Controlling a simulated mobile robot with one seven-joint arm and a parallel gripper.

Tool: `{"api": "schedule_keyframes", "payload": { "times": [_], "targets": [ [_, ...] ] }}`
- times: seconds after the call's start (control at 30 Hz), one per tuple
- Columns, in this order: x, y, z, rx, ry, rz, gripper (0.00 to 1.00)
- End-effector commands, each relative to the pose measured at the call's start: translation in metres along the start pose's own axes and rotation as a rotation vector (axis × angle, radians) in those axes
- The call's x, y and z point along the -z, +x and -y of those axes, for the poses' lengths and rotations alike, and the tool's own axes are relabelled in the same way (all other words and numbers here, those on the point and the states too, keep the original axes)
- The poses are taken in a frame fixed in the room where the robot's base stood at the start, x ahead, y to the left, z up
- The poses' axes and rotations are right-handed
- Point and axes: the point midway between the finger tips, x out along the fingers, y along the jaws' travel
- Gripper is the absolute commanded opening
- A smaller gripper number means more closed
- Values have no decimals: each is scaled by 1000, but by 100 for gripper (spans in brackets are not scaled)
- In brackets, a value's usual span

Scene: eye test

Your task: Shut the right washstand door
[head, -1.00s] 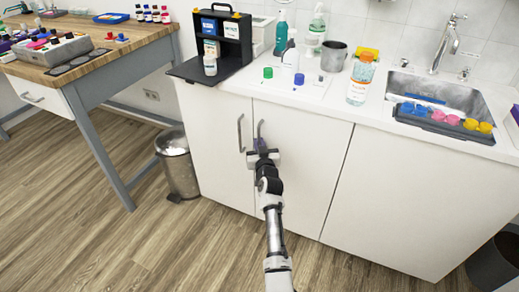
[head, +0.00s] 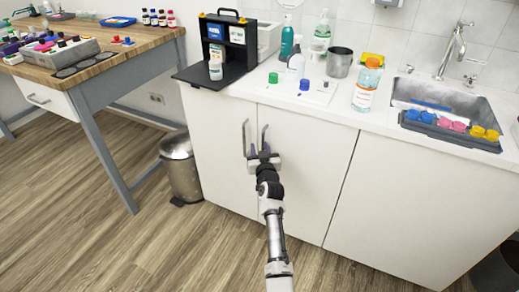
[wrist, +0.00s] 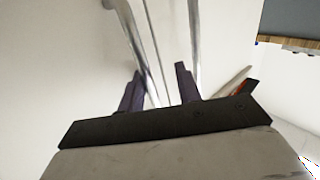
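The washstand is a white cabinet with a left door (head: 218,140) and a right door (head: 307,160), each with an upright metal bar handle near the seam between them. The right door looks flush or nearly flush with the front; I cannot tell if a small gap is left. My gripper (head: 262,150) is at the lower end of the right door's handle (head: 264,135), close to the left handle (head: 245,136). In the wrist view my gripper (wrist: 160,90) has its dark fingers apart, with a bar handle beside the left finger; contact is unclear.
A grey bin (head: 180,165) stands left of the washstand, by the workbench (head: 105,75). Bottles and a black open case (head: 225,65) stand on the countertop (head: 330,108), with a sink (head: 450,100) at right. The floor at left front is clear.

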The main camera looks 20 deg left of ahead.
Motion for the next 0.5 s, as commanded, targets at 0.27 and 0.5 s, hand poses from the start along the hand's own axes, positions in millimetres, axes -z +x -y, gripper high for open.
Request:
{"api": "schedule_keyframes", "payload": {
  "times": [0.27, 0.5],
  "targets": [
    [-2, -11, 0, -1, 2, 2, 32],
    [-4, -53, -1, -3, 3, 1, 32]
  ]
}}
